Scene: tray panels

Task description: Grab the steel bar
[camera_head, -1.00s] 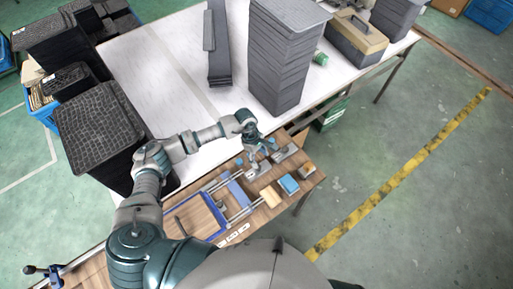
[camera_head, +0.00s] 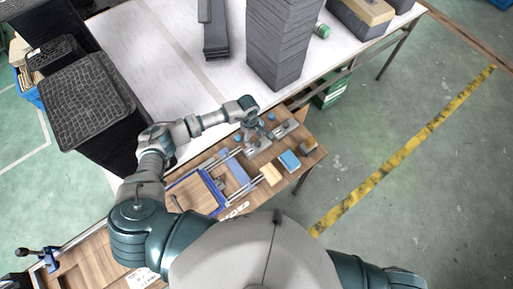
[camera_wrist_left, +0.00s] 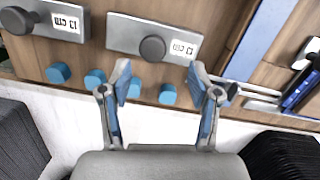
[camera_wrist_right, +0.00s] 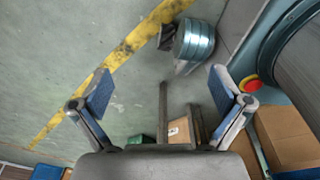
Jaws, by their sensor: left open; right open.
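Two flat steel bars lie side by side on the wooden bench top, a nearer one (camera_head: 258,147) and a farther one (camera_head: 286,128). In the left wrist view one steel bar (camera_wrist_left: 126,34) with a dark round knob and a "13 cm" label lies just beyond my fingertips, and the other bar (camera_wrist_left: 62,24) is at the upper left. My left gripper (camera_wrist_left: 160,78) is open and empty, its fingers either side of the nearer bar's knob but short of it. It also shows in the head view (camera_head: 258,131). My right gripper (camera_wrist_right: 161,88) is open and empty over the floor.
Several blue pegs (camera_wrist_left: 167,94) stand along the bench edge near my left fingers. A blue-edged sliding frame with rails (camera_head: 214,190), a blue block (camera_head: 289,160) and a wooden block (camera_head: 271,174) are nearby. A white table (camera_head: 150,55) with a tall dark stack (camera_head: 280,45) stands behind.

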